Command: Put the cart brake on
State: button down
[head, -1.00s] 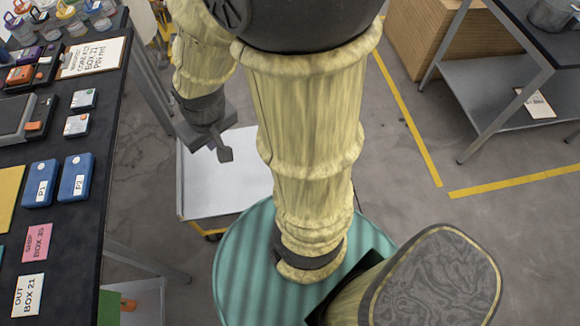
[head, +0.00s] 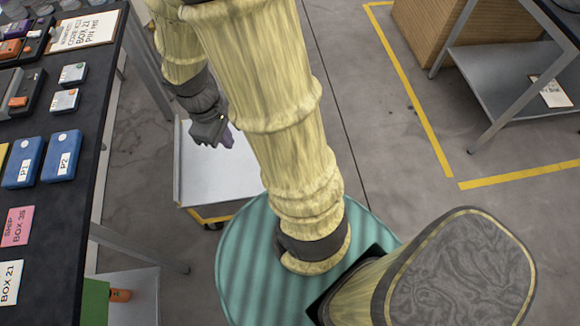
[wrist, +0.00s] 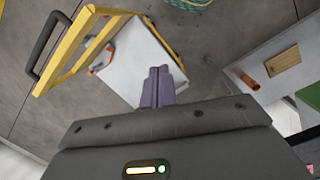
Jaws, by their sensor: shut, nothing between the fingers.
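The cart shows in the head view as a pale flat deck (head: 205,175) with a yellow edge below and a dark caster at its near corner. In the wrist view its white deck (wrist: 130,65), yellow frame (wrist: 72,62) and black handle (wrist: 47,47) lie left of my fingers. A small orange part (wrist: 106,56) sits at the deck's left edge; I cannot tell whether it is the brake. My gripper (wrist: 158,88) is shut and empty, its purple fingers together.
A dark table (head: 60,220) with blue boxes and cards stands at left. Its lower shelf (head: 135,295) holds an orange item (head: 120,295). A grey metal workbench (head: 500,80) stands at right behind yellow floor lines.

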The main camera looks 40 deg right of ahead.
jog(key=w+d+f+n+g+h+b, duration=0.2)
jog(key=f+n+h+b, duration=0.3)
jog(key=f+n+b, duration=0.3)
jog(key=w+d+f+n+g+h+b, duration=0.1)
jog(key=f+n+h+b, duration=0.4)
jog(key=f, duration=1.2)
jog(key=w+d+f+n+g+h+b, duration=0.2)
jog(key=w+d+f+n+h+b, duration=0.2)
jog(key=f+n+b, duration=0.8)
jog(key=h+b, duration=0.1)
jog(key=b, duration=0.3)
jog(key=shift+d+f+g+b, duration=0.3)
jog(key=shift+d+f, duration=0.05)
jog(key=shift+f, duration=0.05)
jog(key=shift+w, duration=0.1)
